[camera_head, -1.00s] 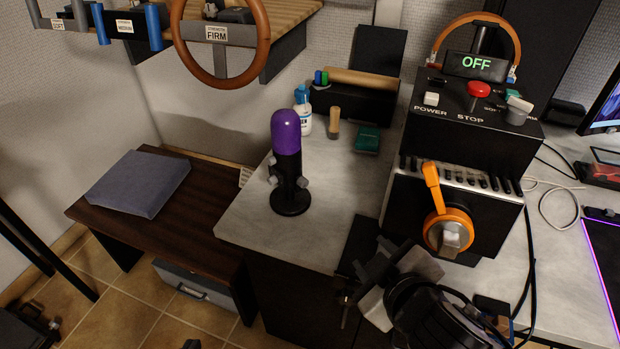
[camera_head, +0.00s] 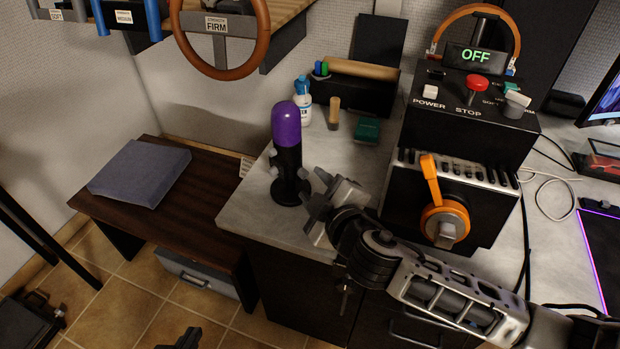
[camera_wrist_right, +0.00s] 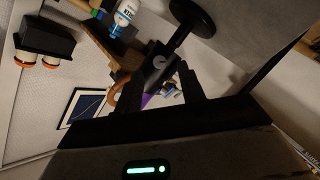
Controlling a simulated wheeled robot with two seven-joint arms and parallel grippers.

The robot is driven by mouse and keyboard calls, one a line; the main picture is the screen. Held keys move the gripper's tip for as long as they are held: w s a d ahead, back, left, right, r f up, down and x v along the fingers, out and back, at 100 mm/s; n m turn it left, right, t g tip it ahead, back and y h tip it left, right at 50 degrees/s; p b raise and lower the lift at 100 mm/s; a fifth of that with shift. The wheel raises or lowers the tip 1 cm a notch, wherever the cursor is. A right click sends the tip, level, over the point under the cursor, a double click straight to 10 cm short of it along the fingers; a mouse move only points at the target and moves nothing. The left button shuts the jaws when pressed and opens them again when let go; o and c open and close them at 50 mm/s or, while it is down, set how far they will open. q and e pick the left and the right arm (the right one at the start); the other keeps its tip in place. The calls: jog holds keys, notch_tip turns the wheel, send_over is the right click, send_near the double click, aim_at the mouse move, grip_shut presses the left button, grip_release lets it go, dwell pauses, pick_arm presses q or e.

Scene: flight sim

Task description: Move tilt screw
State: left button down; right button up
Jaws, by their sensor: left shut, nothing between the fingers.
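A black microphone with a purple top (camera_head: 287,124) stands upright on its round base on the grey counter. Small grey screw knobs (camera_head: 273,172) stick out from the sides of its stand. My right gripper (camera_head: 312,191) is close to the stand's right side, its fingers apart. My left gripper (camera_head: 185,340) shows only partly at the bottom edge, low over the floor, shut and empty.
A black control box (camera_head: 470,125) with an orange lever (camera_head: 432,180) stands right of the microphone. A white-blue bottle (camera_head: 303,105) and a green box (camera_head: 367,130) sit behind it. A steering wheel (camera_head: 222,70) hangs above left. A dark bench (camera_head: 195,205) stands lower left.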

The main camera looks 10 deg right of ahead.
aim_at(305, 176)
jog(key=shift+x, duration=1.5)
jog(key=shift+s, duration=0.1)
jog(key=shift+c, duration=0.2)
grip_shut()
pick_arm(q)
jog(key=shift+f, duration=0.1)
pick_arm(e)
jog(key=n+b, duration=0.1)
jog(key=n+t+b, duration=0.1)
jog(key=n, duration=0.1)
jog(key=shift+a+f+t+h, duration=0.1)
jog(key=shift+f+t+h, duration=0.2)
jog(key=shift+h, duration=0.1)
jog(key=shift+n+t+b, duration=0.4)
jog(key=shift+n+b, duration=0.35)
jog(key=shift+n, duration=0.35)
pick_arm(q)
jog(key=shift+d+f, duration=0.25)
jog(key=shift+f, duration=0.4)
jog(key=shift+r+t, duration=0.1)
jog(key=shift+t, duration=0.2)
pick_arm(e)
jog(key=shift+n+h, duration=0.3)
